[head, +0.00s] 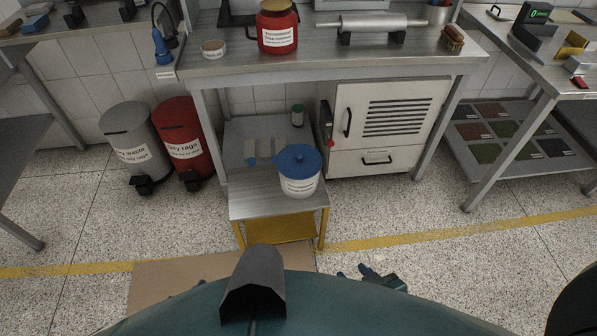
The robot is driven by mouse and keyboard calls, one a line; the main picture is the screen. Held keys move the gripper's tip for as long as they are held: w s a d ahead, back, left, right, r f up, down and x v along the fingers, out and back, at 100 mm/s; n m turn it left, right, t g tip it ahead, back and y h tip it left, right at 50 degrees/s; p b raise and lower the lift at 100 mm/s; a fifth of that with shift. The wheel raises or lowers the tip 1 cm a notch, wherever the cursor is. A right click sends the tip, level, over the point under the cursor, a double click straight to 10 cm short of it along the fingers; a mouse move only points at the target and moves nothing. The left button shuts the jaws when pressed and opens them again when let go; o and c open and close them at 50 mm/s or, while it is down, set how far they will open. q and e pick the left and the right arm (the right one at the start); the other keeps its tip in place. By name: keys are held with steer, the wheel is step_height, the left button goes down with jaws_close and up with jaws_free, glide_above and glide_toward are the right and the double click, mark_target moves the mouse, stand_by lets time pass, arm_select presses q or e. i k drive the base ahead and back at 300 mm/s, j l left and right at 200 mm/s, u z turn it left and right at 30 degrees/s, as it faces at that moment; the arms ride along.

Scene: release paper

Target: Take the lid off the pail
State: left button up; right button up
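The white pail (300,187) stands upright on a low metal step stand (262,207) with yellow legs, in the middle of the head view. Its blue lid (298,158) sits on top and has a small raised knob. A label is on the pail's front. My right gripper (357,272) is low in the view, in front of the stand and to the right, apart from the pail. It is small and partly hidden by my body, so its opening is unclear. Only a dark sliver of my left arm's end shows at the lower left, mostly hidden.
A workbench (335,62) stands above and behind the pail, with a red container (278,32) and a roller on it. A white cabinet (385,125) is close to the pail's right. Grey (131,140) and red (180,135) bins stand left. A cardboard sheet (165,280) lies in front.

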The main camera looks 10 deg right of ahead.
mark_target(296, 162)
steer(key=i+l, duration=0.15)
steer(key=l, duration=0.3)
steer(key=i+l+u, duration=0.1)
steer(key=l, duration=0.4)
steer(key=i+l, duration=0.15)
steer(key=l, duration=0.3)
steer(key=i+l+u, duration=0.1)
steer(key=l, duration=0.4)
steer(key=u, duration=0.45)
steer(key=i+u, duration=0.15)
steer(key=u, duration=0.35)
steer(key=i+u, duration=0.1)
steer(key=u, duration=0.35)
steer(key=i, duration=0.25)
steer(key=j+u, duration=0.05)
